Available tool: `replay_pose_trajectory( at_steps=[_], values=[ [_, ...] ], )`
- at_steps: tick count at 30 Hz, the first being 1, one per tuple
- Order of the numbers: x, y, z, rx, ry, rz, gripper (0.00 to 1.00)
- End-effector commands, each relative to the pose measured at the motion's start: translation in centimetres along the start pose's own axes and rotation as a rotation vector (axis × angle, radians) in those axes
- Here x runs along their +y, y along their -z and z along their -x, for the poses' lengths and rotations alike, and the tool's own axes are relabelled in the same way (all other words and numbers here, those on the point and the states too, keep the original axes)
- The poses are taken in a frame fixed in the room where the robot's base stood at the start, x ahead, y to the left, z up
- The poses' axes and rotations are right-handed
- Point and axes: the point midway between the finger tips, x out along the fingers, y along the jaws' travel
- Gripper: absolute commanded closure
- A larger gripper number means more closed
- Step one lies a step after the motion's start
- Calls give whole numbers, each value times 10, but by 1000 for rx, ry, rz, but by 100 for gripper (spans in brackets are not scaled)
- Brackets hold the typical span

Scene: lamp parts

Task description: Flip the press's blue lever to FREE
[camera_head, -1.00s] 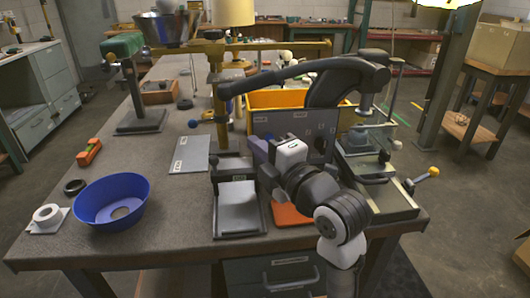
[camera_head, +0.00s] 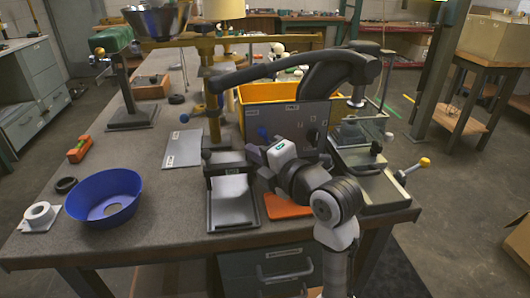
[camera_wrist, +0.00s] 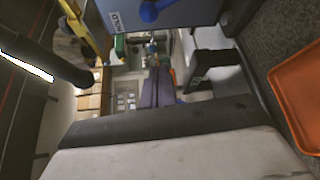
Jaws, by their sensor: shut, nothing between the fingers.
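The press (camera_head: 345,68) stands at the right of the bench, with a long dark arm and a grey front panel (camera_head: 285,120). The blue lever (camera_head: 263,133) sits low on the left part of that panel; its round blue end also shows at the top of the wrist view (camera_wrist: 149,12). A HOLD label (camera_wrist: 116,21) is near it there. The other panel labels are too small to read. My gripper (camera_head: 253,151) is just below the lever, with no contact visible. Its fingers (camera_wrist: 158,88) are together and empty in the wrist view.
A yellow bin (camera_head: 260,95) stands behind the panel. A black-framed tray (camera_head: 232,200) and an orange mat (camera_head: 287,207) lie in front. A brass post (camera_head: 213,110) rises left of the panel.

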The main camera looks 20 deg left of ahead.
Motion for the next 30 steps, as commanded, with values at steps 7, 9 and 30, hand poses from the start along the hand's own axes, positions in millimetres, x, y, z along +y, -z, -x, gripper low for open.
replay_pose_trajectory(
  at_steps=[7,9,30],
  values=[
    [2,1,-54,4,1,-1,100],
    [3,-10,-54,-5,1,-1,100],
    [0,-38,-43,0,-1,0,100]
  ],
)
